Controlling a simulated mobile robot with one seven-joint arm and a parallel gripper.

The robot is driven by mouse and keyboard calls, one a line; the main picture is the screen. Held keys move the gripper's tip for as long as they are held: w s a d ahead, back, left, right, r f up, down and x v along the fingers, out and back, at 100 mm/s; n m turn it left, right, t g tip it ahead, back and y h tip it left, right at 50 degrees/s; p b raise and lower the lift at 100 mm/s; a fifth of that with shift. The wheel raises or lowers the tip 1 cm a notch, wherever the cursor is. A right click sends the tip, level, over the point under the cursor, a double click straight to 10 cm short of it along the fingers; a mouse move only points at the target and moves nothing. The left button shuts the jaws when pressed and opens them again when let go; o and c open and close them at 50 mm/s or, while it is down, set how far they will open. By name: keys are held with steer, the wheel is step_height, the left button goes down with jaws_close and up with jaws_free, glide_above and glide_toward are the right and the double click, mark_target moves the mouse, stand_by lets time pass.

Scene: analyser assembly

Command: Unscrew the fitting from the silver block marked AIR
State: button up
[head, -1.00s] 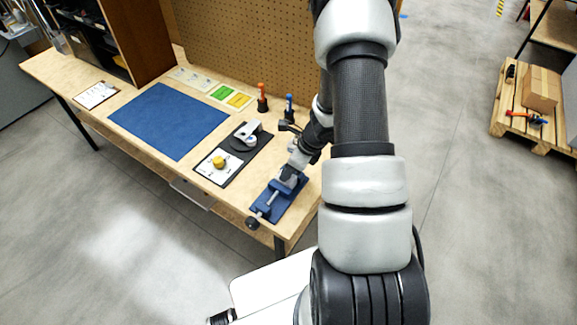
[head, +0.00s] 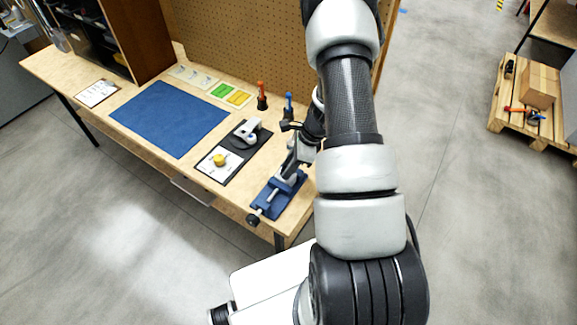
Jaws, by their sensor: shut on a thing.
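A blue vise (head: 272,203) stands at the near right corner of the workbench. My gripper (head: 291,170) is low over the vise jaws, seen small and dark from behind my arm. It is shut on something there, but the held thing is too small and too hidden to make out. The silver block, its AIR mark and the fitting cannot be told apart in this view.
A dark mat with a white-and-grey device (head: 247,133) and a yellow knob on a white plate (head: 219,160) lies left of the vise. An orange tool (head: 262,95) and a blue tool (head: 288,106) stand behind. The blue mat (head: 168,118) is clear.

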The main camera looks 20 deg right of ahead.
steer(key=n+g, duration=0.1)
steer(key=n, duration=0.2)
steer(key=shift+w+a, duration=0.1)
steer(key=shift+w, duration=0.1)
steer(key=shift+n, duration=0.3)
steer(key=shift+w+n+g, duration=0.15)
steer(key=shift+n+g, duration=0.35)
steer(key=shift+n, duration=0.2)
steer(key=shift+w+n+g+b, duration=0.1)
steer(key=shift+n+g+b, duration=0.25)
steer(key=shift+n, duration=0.75)
steer(key=shift+w+n+g, duration=0.1)
steer(key=shift+n+g, duration=0.25)
steer(key=shift+n, duration=0.45)
steer(key=shift+a+n+g+b, duration=0.1)
steer(key=shift+n+g+b, duration=0.35)
steer(key=shift+n, duration=0.75)
steer(key=o, duration=1.7)
